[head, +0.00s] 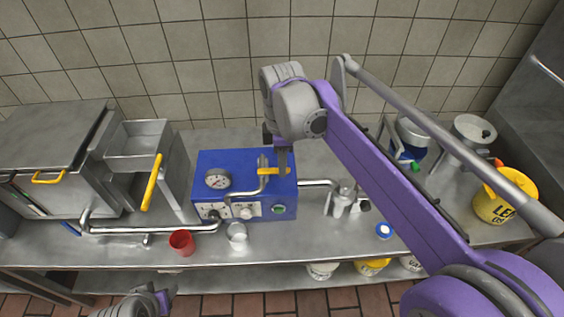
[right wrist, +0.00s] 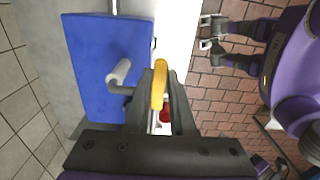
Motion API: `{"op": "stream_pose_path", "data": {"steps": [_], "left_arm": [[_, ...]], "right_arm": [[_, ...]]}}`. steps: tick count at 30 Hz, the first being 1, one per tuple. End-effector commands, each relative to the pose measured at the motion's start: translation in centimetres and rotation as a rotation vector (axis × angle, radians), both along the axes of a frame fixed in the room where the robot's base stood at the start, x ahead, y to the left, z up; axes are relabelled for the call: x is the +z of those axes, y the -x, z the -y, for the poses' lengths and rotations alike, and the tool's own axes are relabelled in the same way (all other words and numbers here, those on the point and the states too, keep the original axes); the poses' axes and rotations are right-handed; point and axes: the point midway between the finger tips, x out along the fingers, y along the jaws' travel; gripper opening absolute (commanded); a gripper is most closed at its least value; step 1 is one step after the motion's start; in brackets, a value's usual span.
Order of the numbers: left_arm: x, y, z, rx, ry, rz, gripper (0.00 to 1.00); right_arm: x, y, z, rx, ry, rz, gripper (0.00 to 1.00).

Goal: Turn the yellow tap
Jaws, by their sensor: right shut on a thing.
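The yellow tap (head: 275,171) is a short yellow lever on top of the blue machine (head: 202,167). My right gripper (head: 281,165) reaches down onto it from above. In the right wrist view the yellow lever (right wrist: 160,82) stands between the two dark fingers of my right gripper (right wrist: 161,98), which are shut on it. A grey bent pipe (right wrist: 119,76) comes out of the blue machine beside the fingers. My left gripper (head: 160,299) is at the bottom edge of the head view. It also shows in the right wrist view (right wrist: 207,33), with its fingers apart and empty.
A red cup (head: 181,242) and a small metal cup (head: 237,233) stand in front of the machine. A grey container with a yellow handle (head: 152,182) is to the left. A pipe (head: 150,230) runs along the counter.

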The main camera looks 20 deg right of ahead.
Motion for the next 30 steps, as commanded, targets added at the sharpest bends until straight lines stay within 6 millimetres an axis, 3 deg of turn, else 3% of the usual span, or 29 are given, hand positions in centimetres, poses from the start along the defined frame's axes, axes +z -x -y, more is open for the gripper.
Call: {"op": "stream_pose_path", "data": {"steps": [6,7,12,23,30], "left_arm": [[0.0,0.0,0.0,0.0,0.0,0.0,0.5],[0.0,0.0,0.0,0.0,0.0,0.0,0.5],[0.0,0.0,0.0,0.0,0.0,0.0,0.5],[0.1,0.0,0.0,0.0,0.0,0.001,0.5],[0.6,-0.2,0.0,0.0,0.0,0.004,0.5]], "right_arm": [[0.0,-0.1,0.0,0.001,0.001,0.002,0.0],[0.0,-0.1,0.0,0.001,0.001,0.002,0.26],[0.0,0.0,0.0,0.0,0.0,0.001,0.53],[0.7,0.0,0.0,0.0,0.0,0.001,0.53],[5.0,-0.1,0.0,0.0,0.001,0.002,0.53]]}}
